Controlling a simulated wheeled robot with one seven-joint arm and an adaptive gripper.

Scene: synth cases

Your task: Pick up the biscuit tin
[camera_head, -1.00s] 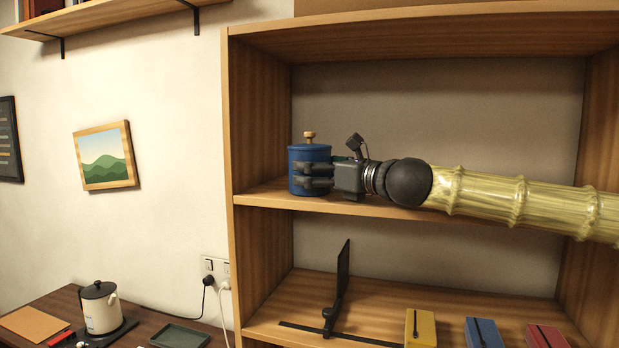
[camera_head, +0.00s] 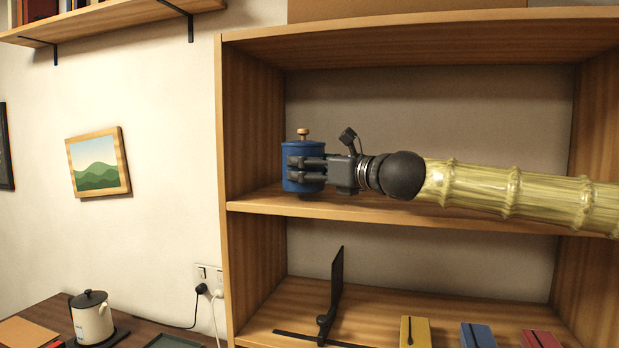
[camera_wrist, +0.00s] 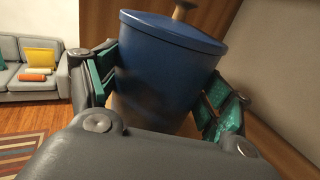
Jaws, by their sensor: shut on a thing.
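The biscuit tin (camera_head: 303,150) is a blue round tin with a lid and a wooden knob. It is upright at the left end of the upper shelf board (camera_head: 400,209). It appears to be slightly above the board, with a shadow under it. My gripper (camera_head: 298,168) comes from the right and is shut on the tin's sides. In the wrist view the tin (camera_wrist: 170,65) sits between the green finger pads of my gripper (camera_wrist: 160,92). Its lower part is hidden there behind the gripper body.
The wooden side panel (camera_head: 250,120) of the bookcase stands close left of the tin.

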